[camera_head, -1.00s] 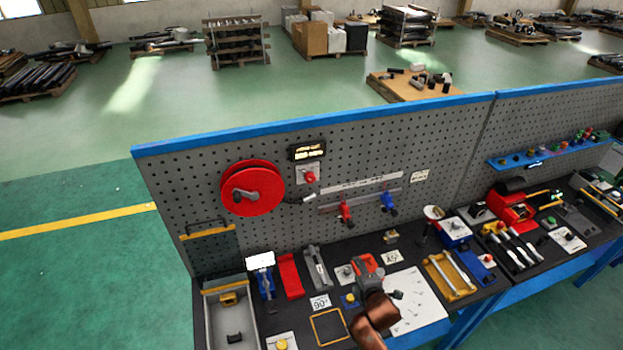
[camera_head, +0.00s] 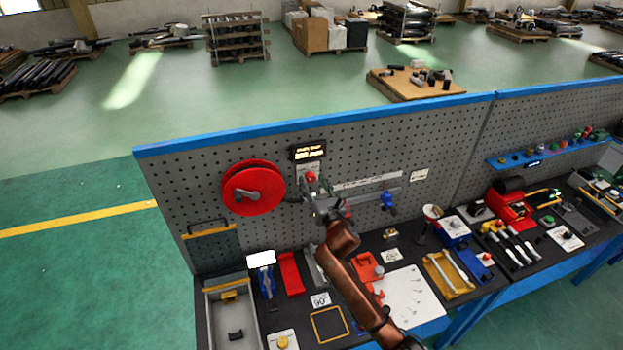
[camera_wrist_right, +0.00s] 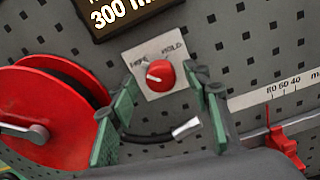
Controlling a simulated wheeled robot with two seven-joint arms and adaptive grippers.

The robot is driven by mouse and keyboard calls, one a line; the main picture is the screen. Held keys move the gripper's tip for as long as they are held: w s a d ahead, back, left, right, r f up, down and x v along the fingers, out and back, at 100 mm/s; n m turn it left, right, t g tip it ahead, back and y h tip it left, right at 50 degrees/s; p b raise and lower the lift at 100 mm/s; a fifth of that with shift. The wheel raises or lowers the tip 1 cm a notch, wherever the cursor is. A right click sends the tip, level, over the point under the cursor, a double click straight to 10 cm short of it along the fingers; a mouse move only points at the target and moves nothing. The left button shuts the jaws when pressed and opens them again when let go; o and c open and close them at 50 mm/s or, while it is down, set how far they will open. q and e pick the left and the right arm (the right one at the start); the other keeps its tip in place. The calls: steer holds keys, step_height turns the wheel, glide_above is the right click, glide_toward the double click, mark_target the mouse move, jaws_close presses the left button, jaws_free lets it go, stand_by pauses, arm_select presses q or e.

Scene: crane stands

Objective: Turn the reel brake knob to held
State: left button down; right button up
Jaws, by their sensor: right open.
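The red reel brake knob (camera_head: 310,177) sits on a pale plate on the pegboard, just right of the red reel (camera_head: 253,188). In the right wrist view the knob (camera_wrist_right: 160,75) has a white pointer mark aimed to the left, toward the label at the plate's left; "HOLD" is printed at the upper right. My right gripper (camera_head: 318,192) is open in front of the board, just below the knob. In the right wrist view its fingers (camera_wrist_right: 160,110) stand either side of the knob, apart from it. My left gripper is not in view.
A dark display (camera_head: 308,152) is above the knob. A black hose with a pale end (camera_wrist_right: 186,128) hangs below it. A ruler rail (camera_head: 368,182) with red and blue sliders (camera_head: 387,201) is to the right. The bench (camera_head: 365,245) below holds several tools.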

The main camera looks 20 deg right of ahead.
steer(key=shift+w, duration=0.9)
steer(key=shift+c, duration=0.2)
steer(key=c, duration=1.1)
